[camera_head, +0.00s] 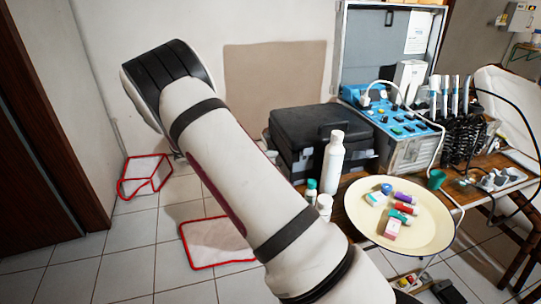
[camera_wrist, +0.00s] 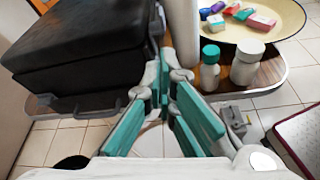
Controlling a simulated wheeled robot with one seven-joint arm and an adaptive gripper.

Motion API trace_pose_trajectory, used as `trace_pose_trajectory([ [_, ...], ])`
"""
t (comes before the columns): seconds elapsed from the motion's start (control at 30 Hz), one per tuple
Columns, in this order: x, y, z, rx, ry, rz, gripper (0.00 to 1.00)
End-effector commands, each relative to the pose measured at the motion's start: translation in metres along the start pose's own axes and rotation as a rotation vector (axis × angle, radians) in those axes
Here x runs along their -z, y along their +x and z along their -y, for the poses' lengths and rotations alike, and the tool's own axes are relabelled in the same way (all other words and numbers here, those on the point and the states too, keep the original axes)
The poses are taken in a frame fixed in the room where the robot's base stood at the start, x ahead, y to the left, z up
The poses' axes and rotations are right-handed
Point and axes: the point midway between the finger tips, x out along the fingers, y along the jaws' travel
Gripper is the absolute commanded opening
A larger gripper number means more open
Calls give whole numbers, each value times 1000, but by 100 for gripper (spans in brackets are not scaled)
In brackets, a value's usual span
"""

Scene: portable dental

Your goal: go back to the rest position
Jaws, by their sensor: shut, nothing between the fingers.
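My gripper (camera_wrist: 170,84) shows in the wrist view, its teal-padded fingers brought together with nothing held. In the camera_head view my white arm with black bands reaches up and left across the middle, and the gripper itself is hidden. In the wrist view, the fingers point toward the gap between a black case (camera_wrist: 75,45) on the left and two white bottles on the right, one with a green cap (camera_wrist: 210,68) and one with a white cap (camera_wrist: 246,63).
A wooden table holds a black case (camera_head: 305,135), a tall white bottle (camera_head: 333,163), a cream plate (camera_head: 430,225) of small coloured items and a blue-topped dental unit (camera_head: 395,125). Red-edged white pads, one (camera_head: 218,243) near my arm, lie on the tiled floor. Open floor is at left.

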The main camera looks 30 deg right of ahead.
Motion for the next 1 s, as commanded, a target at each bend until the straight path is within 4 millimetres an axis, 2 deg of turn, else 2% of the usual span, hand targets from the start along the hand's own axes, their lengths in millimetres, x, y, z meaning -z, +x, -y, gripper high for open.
trace_pose_trajectory([
  [0.57,-4,-1,2,7,10,-10,0],
  [0.67,-19,-5,8,36,51,-50,0],
  [0.77,-44,-14,22,86,121,-125,0],
  [1.0,-111,-44,70,233,332,-346,0],
])
